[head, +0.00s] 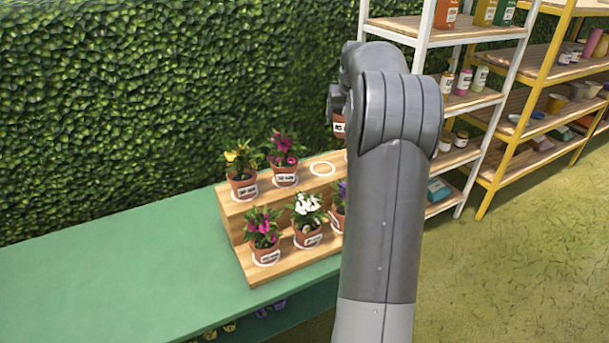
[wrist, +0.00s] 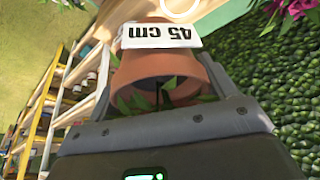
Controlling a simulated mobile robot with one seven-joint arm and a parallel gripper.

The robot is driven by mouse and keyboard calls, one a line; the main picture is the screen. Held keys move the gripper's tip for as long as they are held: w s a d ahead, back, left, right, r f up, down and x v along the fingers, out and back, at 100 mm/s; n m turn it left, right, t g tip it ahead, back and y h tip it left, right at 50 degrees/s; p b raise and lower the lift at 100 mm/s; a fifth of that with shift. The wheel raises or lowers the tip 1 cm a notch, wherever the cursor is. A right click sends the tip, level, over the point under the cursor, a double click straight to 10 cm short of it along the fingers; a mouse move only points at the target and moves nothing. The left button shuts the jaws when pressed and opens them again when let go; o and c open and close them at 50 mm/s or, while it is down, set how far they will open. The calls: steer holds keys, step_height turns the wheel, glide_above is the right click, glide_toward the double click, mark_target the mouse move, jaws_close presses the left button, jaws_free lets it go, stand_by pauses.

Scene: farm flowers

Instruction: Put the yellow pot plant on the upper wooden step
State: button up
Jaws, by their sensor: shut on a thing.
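My gripper (wrist: 165,75) is shut on a terracotta pot (wrist: 155,68) with a white "45 cm" label, upside down in the wrist view. Green leaves show at the pot's opening; its flower colour is hidden. In the head view a small part of this pot (head: 339,127) shows left of my arm, held above the back of the steps. A yellow-flowered pot plant (head: 241,170) stands on the left end of the upper wooden step (head: 304,181). Right of it stands a magenta-flowered pot plant (head: 284,160). An empty white ring (head: 322,169) is marked on the upper step beside that.
The lower step holds a pink-flowered pot (head: 265,240), a white-flowered pot (head: 307,222) and a purple-flowered one partly behind my arm. The green table (head: 110,265) is clear on the left. A hedge stands behind; white and yellow shelves (head: 500,170) stand right.

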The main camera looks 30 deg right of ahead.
steer(key=s+d+f, duration=0.3)
steer(key=f, duration=0.2)
steer(key=shift+m, duration=0.3)
steer(key=shift+w+a+f, duration=1)
steer(key=shift+w+f, duration=0.65)
steer(key=shift+f, duration=0.15)
steer(key=shift+w+a+f, duration=1)
steer(key=shift+w+f, duration=0.7)
steer(key=shift+f, duration=0.15)
steer(key=shift+w+a+f, duration=1)
steer(key=shift+w+f, duration=0.65)
steer(key=shift+f, duration=0.15)
steer(key=shift+f, duration=0.15)
steer(key=o, duration=1.3)
